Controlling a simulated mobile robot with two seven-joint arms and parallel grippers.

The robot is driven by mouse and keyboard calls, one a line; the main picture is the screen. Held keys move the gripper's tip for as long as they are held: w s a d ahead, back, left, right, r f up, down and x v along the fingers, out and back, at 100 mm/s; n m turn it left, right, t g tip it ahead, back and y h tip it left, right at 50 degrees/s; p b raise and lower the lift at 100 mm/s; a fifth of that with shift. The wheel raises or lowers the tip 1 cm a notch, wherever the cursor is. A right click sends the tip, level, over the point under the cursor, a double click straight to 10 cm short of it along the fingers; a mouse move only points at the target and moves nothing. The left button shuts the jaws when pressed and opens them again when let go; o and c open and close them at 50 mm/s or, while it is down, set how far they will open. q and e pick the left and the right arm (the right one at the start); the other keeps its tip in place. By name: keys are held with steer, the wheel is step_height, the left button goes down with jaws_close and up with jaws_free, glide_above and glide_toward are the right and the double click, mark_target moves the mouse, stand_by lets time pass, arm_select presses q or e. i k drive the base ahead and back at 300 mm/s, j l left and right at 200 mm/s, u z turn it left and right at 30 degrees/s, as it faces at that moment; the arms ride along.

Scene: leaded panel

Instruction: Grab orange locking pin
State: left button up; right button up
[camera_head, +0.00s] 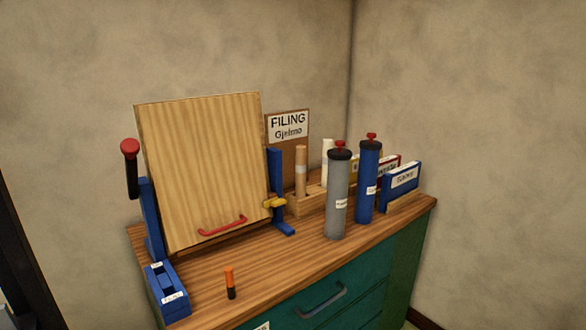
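The orange locking pin (230,283) stands upright on the wooden cabinet top, near its front edge. Its upper part is orange and its lower part is black. It stands to the right of a blue holder box (168,295) with white labels, and apart from it. A wooden panel (205,165) with a red handle (222,226) leans tilted in a blue stand behind the pin. Neither of my grippers shows in this view.
A black lever with a red knob (130,148) rises left of the panel. A yellow clamp knob (274,203) sits on the right upright. A grey cylinder (338,200) and a blue cylinder (368,185) stand to the right. The top between pin and grey cylinder is clear.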

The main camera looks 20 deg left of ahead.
mark_target(228, 270)
steer(key=u, duration=1.25)
